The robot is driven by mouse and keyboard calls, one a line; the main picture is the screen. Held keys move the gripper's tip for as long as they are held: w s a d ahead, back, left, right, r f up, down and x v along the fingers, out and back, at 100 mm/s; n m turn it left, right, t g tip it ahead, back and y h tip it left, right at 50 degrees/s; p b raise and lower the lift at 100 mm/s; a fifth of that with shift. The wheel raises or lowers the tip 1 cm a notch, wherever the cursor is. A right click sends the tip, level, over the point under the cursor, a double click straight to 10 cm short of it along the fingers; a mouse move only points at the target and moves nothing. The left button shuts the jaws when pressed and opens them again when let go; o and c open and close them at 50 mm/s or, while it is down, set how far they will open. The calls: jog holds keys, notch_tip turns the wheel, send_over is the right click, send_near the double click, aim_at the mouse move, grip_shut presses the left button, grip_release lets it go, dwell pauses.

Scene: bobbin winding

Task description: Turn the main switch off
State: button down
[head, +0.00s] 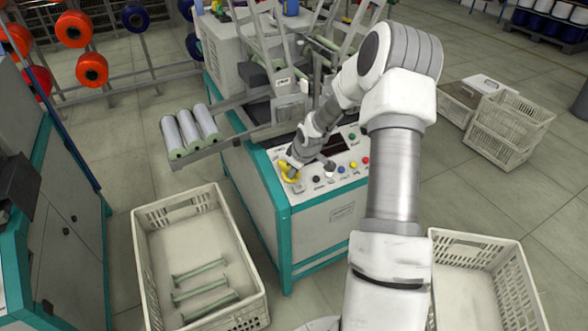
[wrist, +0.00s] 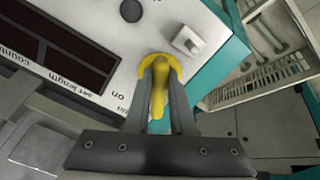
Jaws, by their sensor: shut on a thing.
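The main switch (wrist: 158,82) is a yellow rotary knob on a yellow round base. It sits at the corner of the machine's light grey control panel (wrist: 205,15). In the head view the main switch (head: 286,166) shows at the panel's left end, partly hidden by my gripper. My gripper (wrist: 160,68) is shut on the knob, one finger on each side of it. The knob's handle lies lengthwise between the fingers in the wrist view. Printed "on" lettering (wrist: 119,91) shows on the panel beside the switch. My gripper (head: 291,169) also shows in the head view.
A white rocker-like control (wrist: 187,41) is close beside the main switch. Coloured buttons (head: 341,169) line the panel's front. A rack with several pale bobbins (head: 188,130) juts out left. White crates (head: 140,222) (head: 517,262) stand on the floor on both sides of the machine.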

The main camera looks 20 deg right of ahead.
dwell(0.4)
jog(key=c, duration=0.8)
grip_release()
jog(key=shift+o, duration=0.2)
jog(key=p+v, duration=0.5)
jog(key=v, duration=1.2)
jog(key=shift+s+p, duration=0.15)
jog(key=shift+p, duration=0.25)
jog(key=shift+r, duration=0.15)
